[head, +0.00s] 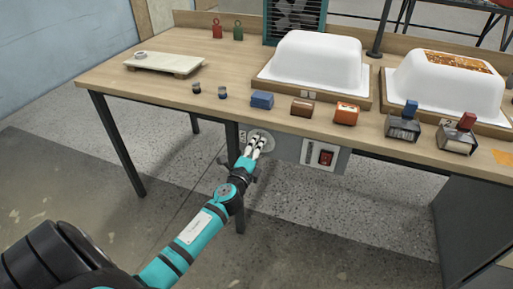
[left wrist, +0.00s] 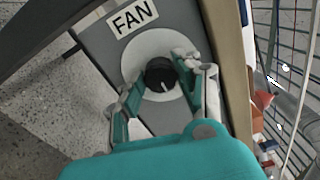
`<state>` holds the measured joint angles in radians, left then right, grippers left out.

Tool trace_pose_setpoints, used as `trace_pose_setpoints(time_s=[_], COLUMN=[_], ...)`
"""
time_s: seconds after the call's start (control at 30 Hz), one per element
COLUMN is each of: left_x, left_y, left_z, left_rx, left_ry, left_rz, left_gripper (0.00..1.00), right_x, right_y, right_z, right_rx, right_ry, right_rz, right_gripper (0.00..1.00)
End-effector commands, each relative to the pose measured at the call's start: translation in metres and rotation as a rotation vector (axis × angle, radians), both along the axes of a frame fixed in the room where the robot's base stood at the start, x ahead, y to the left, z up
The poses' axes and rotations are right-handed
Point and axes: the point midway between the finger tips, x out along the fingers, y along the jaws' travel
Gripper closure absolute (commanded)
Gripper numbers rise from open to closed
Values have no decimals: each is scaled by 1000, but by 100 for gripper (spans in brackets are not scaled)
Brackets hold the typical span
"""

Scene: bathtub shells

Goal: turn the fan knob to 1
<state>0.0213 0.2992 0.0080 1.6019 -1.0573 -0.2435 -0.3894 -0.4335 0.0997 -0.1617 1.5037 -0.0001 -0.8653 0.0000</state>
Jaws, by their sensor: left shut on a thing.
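The fan knob (left wrist: 159,72) is a small black round knob on a pale round dial (left wrist: 138,50), under a FAN label (left wrist: 132,18) in the left wrist view. A short white mark on the knob points to the lower right of that picture. The dial numbers cannot be read. My left gripper (left wrist: 157,77) is shut on the knob, with one finger on each side. In the head view my left gripper (head: 259,140) is at the panel below the table's front edge and mostly hides the knob. My right gripper is not in view.
A red switch (head: 326,157) is on the panel right of the dial. The wooden table (head: 230,70) above carries two white tub shells (head: 315,60), several small blocks and two stamps. A green-framed fan (head: 296,15) stands at the back. Table legs stand near my arm.

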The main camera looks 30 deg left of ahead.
Motion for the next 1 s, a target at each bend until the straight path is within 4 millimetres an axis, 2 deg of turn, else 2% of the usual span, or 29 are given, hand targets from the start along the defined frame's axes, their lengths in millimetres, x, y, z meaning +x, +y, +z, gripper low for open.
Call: trace_pose_setpoints(time_s=[0.67, 0.7, 0.83, 1.0], left_x=[0, 0, 0, 0], left_y=[-1, -1, -1, -1], left_z=[-1, -1, -1, -1], left_rx=[54, 53, 53, 53], left_ry=[16, 15, 15, 14], left_rz=[-3, -3, -2, -1], left_gripper=[98, 61, 44, 43], right_x=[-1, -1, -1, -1], right_y=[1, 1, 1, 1], right_z=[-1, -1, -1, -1], right_rx=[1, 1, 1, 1], right_ry=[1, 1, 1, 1], right_rz=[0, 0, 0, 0], right_gripper=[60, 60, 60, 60])
